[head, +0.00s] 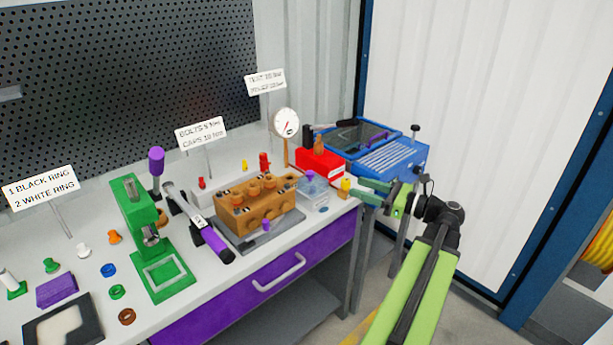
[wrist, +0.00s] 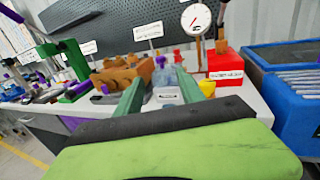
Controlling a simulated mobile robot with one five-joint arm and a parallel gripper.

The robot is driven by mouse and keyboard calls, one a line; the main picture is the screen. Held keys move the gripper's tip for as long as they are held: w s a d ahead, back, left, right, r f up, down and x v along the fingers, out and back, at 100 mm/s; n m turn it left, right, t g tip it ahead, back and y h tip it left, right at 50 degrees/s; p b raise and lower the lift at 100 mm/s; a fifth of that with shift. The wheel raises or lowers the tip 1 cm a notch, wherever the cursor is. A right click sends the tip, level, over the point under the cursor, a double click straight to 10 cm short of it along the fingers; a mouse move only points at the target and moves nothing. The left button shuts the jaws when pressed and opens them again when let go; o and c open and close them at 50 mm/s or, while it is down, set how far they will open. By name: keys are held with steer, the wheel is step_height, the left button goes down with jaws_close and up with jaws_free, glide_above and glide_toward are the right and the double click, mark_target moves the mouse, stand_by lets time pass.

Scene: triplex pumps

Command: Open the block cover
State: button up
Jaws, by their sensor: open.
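A brown pump block (head: 262,216) with several round caps on top sits on a grey plate on the bench; it also shows at the left in the wrist view (wrist: 118,80). To its right stands a small clear bluish cover (head: 311,184) with a purple knob; in the wrist view this cover (wrist: 178,82) shows between and beyond my fingers. I cannot tell for sure which of these parts is the block cover. My gripper (head: 359,191) is open and empty, at the bench's right end, right of the clear cover and apart from it.
A yellow piece (head: 345,184) stands close to my fingers. A red box (head: 320,162) and a gauge (head: 286,123) stand behind the clear cover. An open blue toolbox (head: 392,157) is behind my gripper. A purple-handled wrench (head: 215,240) lies left of the block.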

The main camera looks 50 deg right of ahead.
mark_target(310, 171)
steer(key=x, duration=1.7)
steer(key=shift+w+r, duration=0.1)
steer(key=shift+w, duration=0.1)
jaws_close()
stand_by(0.5)
